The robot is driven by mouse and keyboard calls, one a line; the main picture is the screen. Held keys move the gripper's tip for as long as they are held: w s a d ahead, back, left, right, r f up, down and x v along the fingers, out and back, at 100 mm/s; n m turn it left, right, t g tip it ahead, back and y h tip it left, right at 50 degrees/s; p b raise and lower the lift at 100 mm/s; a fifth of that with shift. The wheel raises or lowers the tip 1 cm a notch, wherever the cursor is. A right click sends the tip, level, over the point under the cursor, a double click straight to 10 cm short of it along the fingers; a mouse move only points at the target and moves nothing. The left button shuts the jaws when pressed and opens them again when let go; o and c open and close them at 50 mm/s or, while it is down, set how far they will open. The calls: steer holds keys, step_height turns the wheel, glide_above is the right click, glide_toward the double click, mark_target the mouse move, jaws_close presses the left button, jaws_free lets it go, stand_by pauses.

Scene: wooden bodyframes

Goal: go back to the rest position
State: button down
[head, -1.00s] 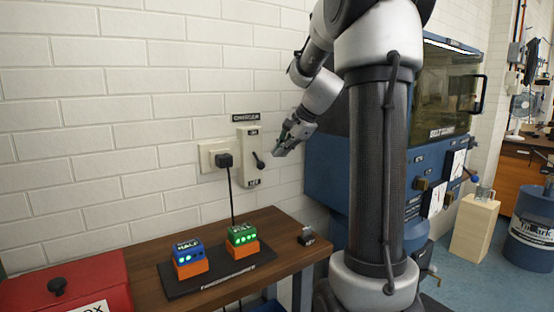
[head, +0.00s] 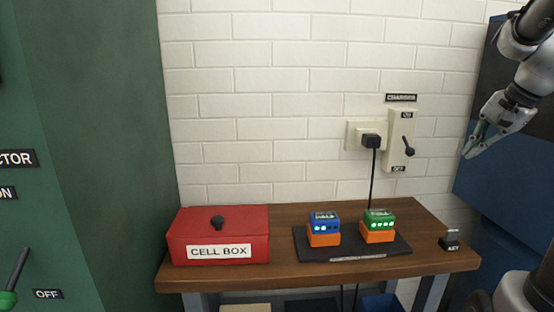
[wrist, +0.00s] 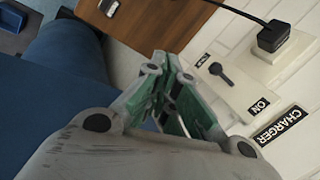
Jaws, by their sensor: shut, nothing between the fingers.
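My gripper (head: 468,150) is at the right of the head view, in front of the wall and right of the charger switch, apart from it. Its green-lined fingers are shut and empty; they also show in the wrist view (wrist: 172,66). The charger switch plate (head: 400,160) is on the white brick wall, with ON above and OFF below. Its black lever (head: 408,147) points down toward OFF. The wrist view shows the lever (wrist: 218,72) beyond the fingers, not touched by them.
A wooden table (head: 290,276) holds a red cell box (head: 190,240) and a black charging mat (head: 342,253) with a blue cell (head: 324,225) and a green cell (head: 379,220) on orange bases. A black plug (head: 371,141) sits in the wall socket. A green cabinet (head: 90,130) stands left.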

steer(key=s+a+f+n+h, duration=0.1)
steer(key=s+a+f+n, duration=0.2)
steer(key=s+a+n, duration=0.3)
steer(key=s+a+f+n, duration=0.3)
steer(key=s+a+n, duration=0.3)
steer(key=s, duration=0.6)
steer(key=shift+s+a+n+g+h, duration=0.3)
steer(key=shift+s+a+g+h, duration=0.1)
steer(key=shift+a, duration=0.4)
